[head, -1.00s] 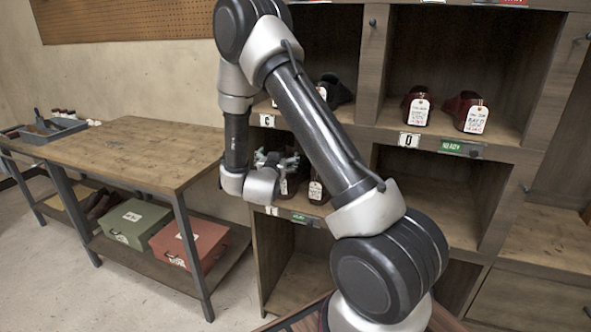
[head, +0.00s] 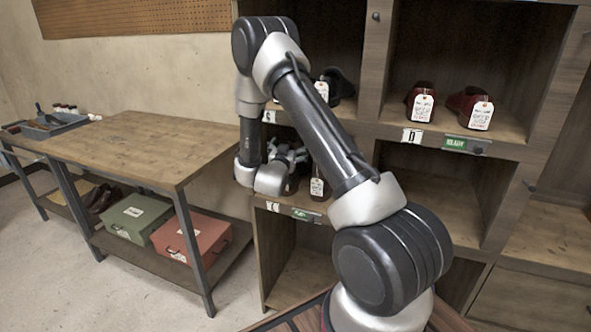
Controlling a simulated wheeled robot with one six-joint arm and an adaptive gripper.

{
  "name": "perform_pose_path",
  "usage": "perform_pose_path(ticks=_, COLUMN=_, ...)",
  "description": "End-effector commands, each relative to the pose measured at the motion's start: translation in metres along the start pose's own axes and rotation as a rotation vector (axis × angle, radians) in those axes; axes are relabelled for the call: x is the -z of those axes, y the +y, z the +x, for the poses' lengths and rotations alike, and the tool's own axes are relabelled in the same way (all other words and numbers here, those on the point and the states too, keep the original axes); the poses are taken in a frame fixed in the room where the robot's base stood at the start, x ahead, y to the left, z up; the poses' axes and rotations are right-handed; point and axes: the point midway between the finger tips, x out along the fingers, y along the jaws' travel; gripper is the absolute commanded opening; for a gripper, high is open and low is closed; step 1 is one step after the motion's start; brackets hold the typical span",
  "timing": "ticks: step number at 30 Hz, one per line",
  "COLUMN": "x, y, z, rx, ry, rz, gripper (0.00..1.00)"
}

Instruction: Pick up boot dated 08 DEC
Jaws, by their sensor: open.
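My gripper (head: 296,157) is open and empty, at the front of the lower left cubby of the shelf. A dark boot (head: 319,193) with a white tag stands in that cubby just right of the gripper; my arm partly hides it. Another boot there is mostly hidden behind the gripper. Two dark red boots with white tags stand in the cubby labelled D, one left (head: 419,102) and one right (head: 468,104). Black boots (head: 340,85) stand in the cubby labelled C, partly hidden by my arm. The dates on the tags are too small to read.
A wooden workbench (head: 150,145) stands left, with a grey tray (head: 55,124) on top and green (head: 135,217) and red (head: 192,240) boxes below. The cubby below D (head: 440,185) looks mostly clear. Shelf dividers (head: 375,70) stand close around the arm.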

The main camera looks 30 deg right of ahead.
Motion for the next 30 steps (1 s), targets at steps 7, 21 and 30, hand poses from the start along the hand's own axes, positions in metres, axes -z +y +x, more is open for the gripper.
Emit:
perform_pose_path(ticks=7, x=0.0000, y=-0.0001, z=-0.0003, rx=0.000, ry=0.000, rz=0.000, gripper=0.56)
perform_pose_path(ticks=21, x=0.0008, y=-0.0006, z=-0.0002, rx=0.001, ry=0.002, rz=0.001, gripper=0.00)
perform_pose_path(ticks=30, x=0.0071, y=-0.0007, z=0.0045, rx=0.001, ry=0.002, rz=0.002, gripper=0.00)
